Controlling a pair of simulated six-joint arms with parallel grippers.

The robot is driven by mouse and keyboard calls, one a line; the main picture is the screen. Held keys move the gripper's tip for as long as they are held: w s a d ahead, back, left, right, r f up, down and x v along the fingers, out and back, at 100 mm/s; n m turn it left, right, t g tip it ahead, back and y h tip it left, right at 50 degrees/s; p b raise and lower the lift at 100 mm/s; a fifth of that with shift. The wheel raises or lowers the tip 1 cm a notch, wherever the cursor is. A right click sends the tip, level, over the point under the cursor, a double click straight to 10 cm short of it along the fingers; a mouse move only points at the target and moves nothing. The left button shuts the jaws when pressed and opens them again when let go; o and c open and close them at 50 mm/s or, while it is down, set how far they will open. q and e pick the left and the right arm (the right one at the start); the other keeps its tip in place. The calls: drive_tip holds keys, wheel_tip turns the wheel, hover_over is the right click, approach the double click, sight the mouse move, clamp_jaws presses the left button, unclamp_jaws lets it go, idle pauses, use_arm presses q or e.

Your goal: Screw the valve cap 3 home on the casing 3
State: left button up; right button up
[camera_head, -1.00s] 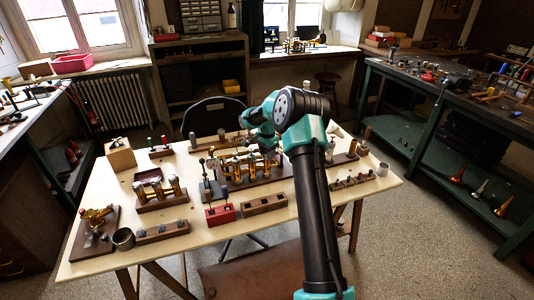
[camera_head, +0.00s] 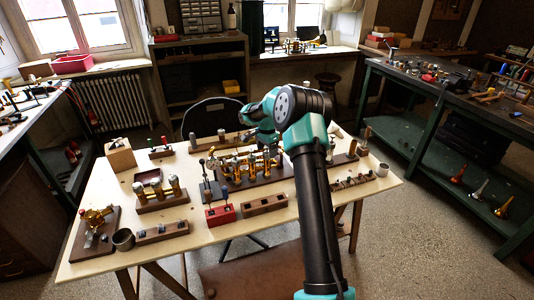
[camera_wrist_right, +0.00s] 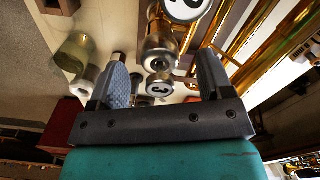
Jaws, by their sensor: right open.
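The brass horn with its valve casings (camera_head: 243,167) lies on a dark wooden holder near the middle of the table, partly behind my right arm. In the right wrist view my right gripper (camera_wrist_right: 163,78) is open, with a finger on each side of a small round cap marked 3 (camera_wrist_right: 159,88). I cannot tell whether the fingers touch it. A brass cylinder (camera_wrist_right: 160,45) stands just beyond the cap. A larger numbered white disc (camera_wrist_right: 185,8) is cut off at the top edge. In the head view my right fingertips are hard to make out. My left gripper is not in view.
Brass tubes (camera_wrist_right: 255,40) run close to the right finger in the wrist view. A red block (camera_head: 220,215), a wooden block with slots (camera_head: 264,204) and a stand with brass cylinders (camera_head: 160,195) occupy the table.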

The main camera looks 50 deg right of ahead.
wheel_tip(320, 180, up, 15)
drive_tip(key=shift+r, duration=0.15)
idle(0.6)
